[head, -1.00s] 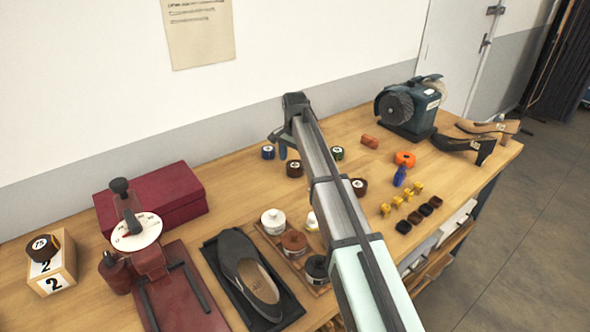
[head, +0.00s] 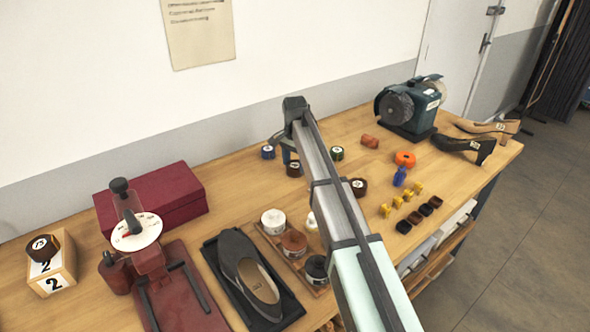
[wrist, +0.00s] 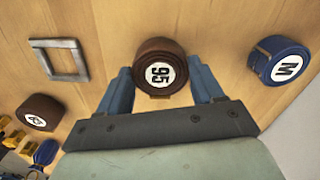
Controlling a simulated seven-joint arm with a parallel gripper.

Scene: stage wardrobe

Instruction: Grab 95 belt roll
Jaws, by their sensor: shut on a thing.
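The 95 belt roll is a brown coil with a white "95" label (wrist: 160,72), seen upper middle in the wrist view. My gripper (wrist: 161,80) has its two blue fingers on either side of it, shut on it. In the head view the brown roll (head: 294,170) stands on the bench below the end of my arm, where the gripper is partly hidden by the arm. The roll appears to rest on the wood still.
A blue "M" roll (wrist: 281,60) lies to the right in the wrist view; another brown roll (wrist: 39,113) and a grey square frame (wrist: 60,60) lie left.

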